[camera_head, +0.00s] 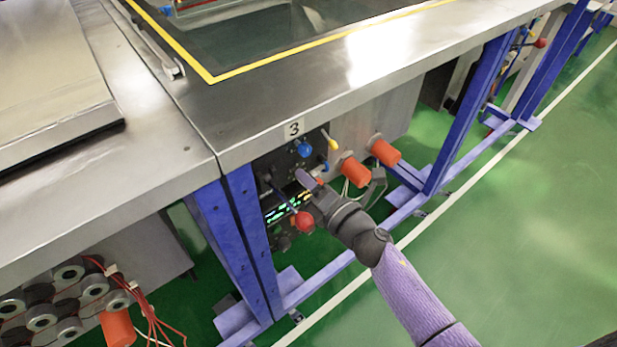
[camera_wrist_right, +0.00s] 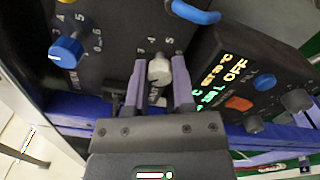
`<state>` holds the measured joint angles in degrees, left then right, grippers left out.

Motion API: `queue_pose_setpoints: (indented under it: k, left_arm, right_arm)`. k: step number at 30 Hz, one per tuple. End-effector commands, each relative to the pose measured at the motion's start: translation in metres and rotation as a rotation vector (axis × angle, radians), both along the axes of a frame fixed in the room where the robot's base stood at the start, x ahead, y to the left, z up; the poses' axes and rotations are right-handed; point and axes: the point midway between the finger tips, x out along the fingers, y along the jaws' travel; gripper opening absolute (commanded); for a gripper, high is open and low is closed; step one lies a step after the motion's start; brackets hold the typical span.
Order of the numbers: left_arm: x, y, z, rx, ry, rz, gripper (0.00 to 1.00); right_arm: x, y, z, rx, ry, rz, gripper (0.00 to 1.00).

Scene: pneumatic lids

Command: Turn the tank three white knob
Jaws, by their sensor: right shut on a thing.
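The tank three panel (camera_head: 285,165) sits under the metal table edge, below a label with the number 3 (camera_head: 294,129). In the right wrist view the white knob (camera_wrist_right: 159,70) is on a dark panel with numbers around it. My right gripper (camera_wrist_right: 158,88) has its two purple fingers on either side of the white knob, shut on it. In the head view my right gripper (camera_head: 308,184) reaches the panel from the right, and its fingertips partly cover the panel, so the white knob is hidden there. My left gripper is not in view.
A blue knob (camera_wrist_right: 66,51) is left of the white knob. A display box (camera_wrist_right: 250,85) with lit digits is close on the right. Blue table legs (camera_head: 240,240) stand left of the panel.

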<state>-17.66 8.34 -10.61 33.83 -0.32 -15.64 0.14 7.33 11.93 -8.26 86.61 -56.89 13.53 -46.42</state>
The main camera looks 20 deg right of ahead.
Motion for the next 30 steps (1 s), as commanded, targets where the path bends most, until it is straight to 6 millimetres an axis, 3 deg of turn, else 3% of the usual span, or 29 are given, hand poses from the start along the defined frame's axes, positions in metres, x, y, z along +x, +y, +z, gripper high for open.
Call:
queue_pose_setpoints:
  k: [15,30]
  left_arm:
    - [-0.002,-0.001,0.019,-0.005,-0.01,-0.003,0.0]
    - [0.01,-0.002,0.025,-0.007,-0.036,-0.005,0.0]
  right_arm:
    - [0.0,-0.001,0.001,0.425,0.154,-0.002,0.0]
    - [0.0,-0.001,0.0,0.631,0.229,-0.002,0.0]
